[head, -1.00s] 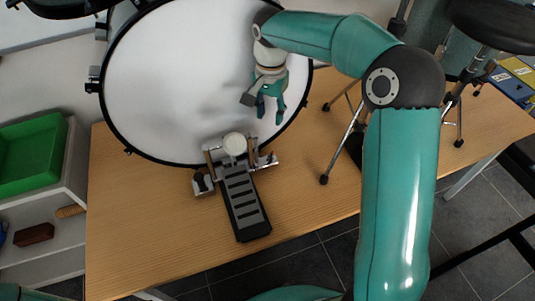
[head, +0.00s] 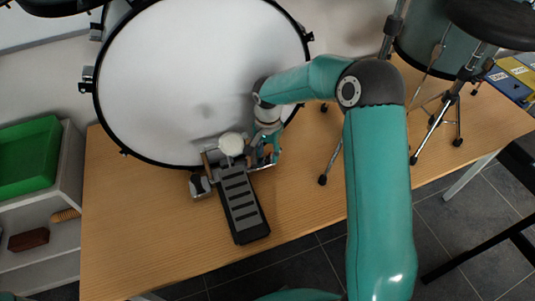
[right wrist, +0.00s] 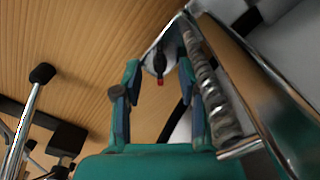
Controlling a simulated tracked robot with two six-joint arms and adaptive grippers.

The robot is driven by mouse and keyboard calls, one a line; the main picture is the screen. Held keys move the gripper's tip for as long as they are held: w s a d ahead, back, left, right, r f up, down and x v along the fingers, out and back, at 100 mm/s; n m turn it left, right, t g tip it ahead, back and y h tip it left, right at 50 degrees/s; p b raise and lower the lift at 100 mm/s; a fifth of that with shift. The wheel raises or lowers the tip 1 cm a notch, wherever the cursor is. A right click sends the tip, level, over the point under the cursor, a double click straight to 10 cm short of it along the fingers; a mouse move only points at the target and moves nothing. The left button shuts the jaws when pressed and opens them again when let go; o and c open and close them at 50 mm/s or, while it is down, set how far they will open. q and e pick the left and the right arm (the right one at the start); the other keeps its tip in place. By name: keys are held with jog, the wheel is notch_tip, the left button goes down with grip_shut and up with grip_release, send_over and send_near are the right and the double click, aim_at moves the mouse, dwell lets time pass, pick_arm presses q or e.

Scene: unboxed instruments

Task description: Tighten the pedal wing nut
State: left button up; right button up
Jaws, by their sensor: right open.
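The bass drum pedal (head: 241,205) stands on the wooden table, its grey slotted footboard pointing toward me and its round white beater (head: 231,144) by the drum head. My right gripper (head: 268,157) is low at the right side of the pedal frame, partly hiding that side. In the right wrist view its two fingers (right wrist: 160,88) are apart. A small dark part with a red tip (right wrist: 160,70) shows between them, on a silvery piece; I cannot tell whether it is the wing nut. No contact is clear. My left gripper is not in view.
The large bass drum (head: 190,75) rises directly behind the pedal. Thin metal stand legs (head: 329,165) are to the right of my gripper. A green bin (head: 28,157) sits on a shelf at left. The table (head: 150,230) is clear left and in front of the pedal.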

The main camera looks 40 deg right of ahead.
jog(key=shift+f, duration=0.4)
grip_shut()
